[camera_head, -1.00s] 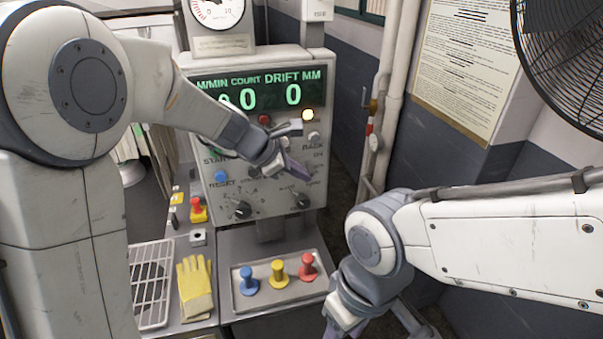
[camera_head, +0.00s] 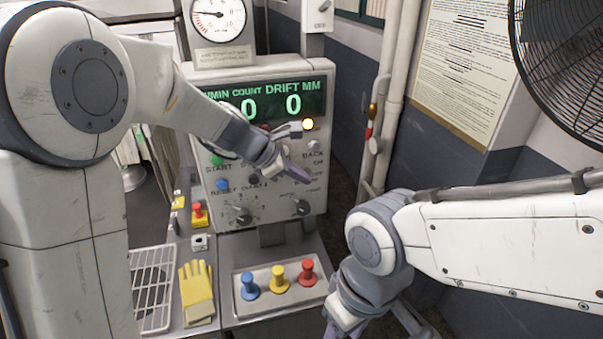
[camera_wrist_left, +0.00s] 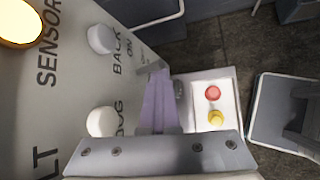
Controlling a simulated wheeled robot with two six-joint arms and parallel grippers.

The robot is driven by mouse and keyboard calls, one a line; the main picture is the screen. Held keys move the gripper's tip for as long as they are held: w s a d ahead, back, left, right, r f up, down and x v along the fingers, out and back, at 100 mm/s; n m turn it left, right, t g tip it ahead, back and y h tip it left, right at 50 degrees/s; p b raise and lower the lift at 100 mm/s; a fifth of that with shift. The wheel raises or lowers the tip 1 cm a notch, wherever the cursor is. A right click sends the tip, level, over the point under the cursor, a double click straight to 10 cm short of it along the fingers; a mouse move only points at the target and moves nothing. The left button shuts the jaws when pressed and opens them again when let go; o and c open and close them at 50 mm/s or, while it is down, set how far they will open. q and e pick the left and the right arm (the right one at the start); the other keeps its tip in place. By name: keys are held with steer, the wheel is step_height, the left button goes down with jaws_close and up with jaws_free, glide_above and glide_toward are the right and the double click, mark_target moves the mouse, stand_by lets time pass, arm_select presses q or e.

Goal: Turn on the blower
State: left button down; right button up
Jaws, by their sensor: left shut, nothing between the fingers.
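The grey control panel (camera_head: 235,190) stands ahead with a green-lit display (camera_head: 293,103). My left gripper (camera_head: 303,177) is shut and empty, low in front of the panel's right side. In the left wrist view, its purple fingers (camera_wrist_left: 160,105) reach along the panel face. A small metal switch lever (camera_wrist_left: 150,68) sits by an "ON" label right at the fingertips; I cannot tell whether they touch. The blower's own label is not readable. My right gripper (camera_head: 345,318) is low at the bottom edge, with its fingertips cut off.
White buttons marked BACK (camera_wrist_left: 102,39) and JOG (camera_wrist_left: 102,121) lie close to the left fingers. Below the panel is a tray (camera_head: 244,308) with blue, yellow and red pegs. A yellow glove (camera_head: 197,290) lies left of it. A caged fan (camera_head: 575,70) is upper right.

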arm_select(q)
steer(key=shift+w+r, duration=0.25)
steer(key=shift+r, duration=0.55)
steer(key=shift+s+a+r, duration=0.1)
steer(key=shift+r, duration=0.1)
steer(key=s+f+b+v, duration=0.1)
steer(key=v, duration=0.8)
steer(key=shift+a, duration=0.3)
